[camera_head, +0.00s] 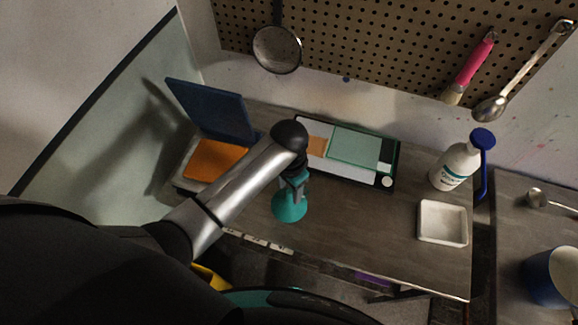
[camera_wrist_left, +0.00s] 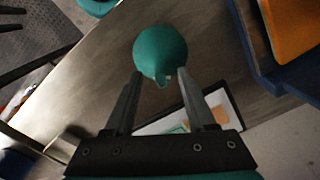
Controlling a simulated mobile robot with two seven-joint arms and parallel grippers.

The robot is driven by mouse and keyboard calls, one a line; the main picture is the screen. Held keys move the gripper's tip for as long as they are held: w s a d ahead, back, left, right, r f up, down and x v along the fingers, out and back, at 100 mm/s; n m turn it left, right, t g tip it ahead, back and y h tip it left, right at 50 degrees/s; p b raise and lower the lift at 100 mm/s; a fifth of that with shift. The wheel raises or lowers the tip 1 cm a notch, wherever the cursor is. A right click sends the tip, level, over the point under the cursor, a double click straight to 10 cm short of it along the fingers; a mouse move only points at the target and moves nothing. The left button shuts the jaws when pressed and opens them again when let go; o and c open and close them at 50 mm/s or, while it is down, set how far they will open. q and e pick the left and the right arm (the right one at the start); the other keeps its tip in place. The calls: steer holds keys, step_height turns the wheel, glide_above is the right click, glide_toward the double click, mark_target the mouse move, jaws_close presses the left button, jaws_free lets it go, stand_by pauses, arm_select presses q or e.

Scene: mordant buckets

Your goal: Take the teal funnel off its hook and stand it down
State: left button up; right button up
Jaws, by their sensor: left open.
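The teal funnel (camera_head: 290,206) is on the grey bench top, wide mouth down, with its spout toward my left gripper (camera_head: 294,184). In the left wrist view the funnel (camera_wrist_left: 160,48) shows as a round teal cone with a short spout tip. My left gripper is open just above it, and the fingers (camera_wrist_left: 159,80) stand apart on either side of the spout, with a gap showing to each. In the head view my arm and gripper hide the funnel's top. My right gripper is not in view.
The pegboard (camera_head: 400,35) above holds a strainer (camera_head: 277,50), a pink-handled brush (camera_head: 472,65) and a spoon (camera_head: 520,75). A blue-lidded box (camera_head: 215,110), a framed tray (camera_head: 345,175), a white bottle (camera_head: 455,165) and a white dish (camera_head: 442,222) stand on the bench.

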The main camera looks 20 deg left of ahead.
arm_select(q)
step_height(320, 180, up, 12)
steer(key=shift+r+p, duration=0.25)
steer(key=shift+p, duration=0.05)
steer(key=shift+s, duration=0.1)
stand_by(0.4)
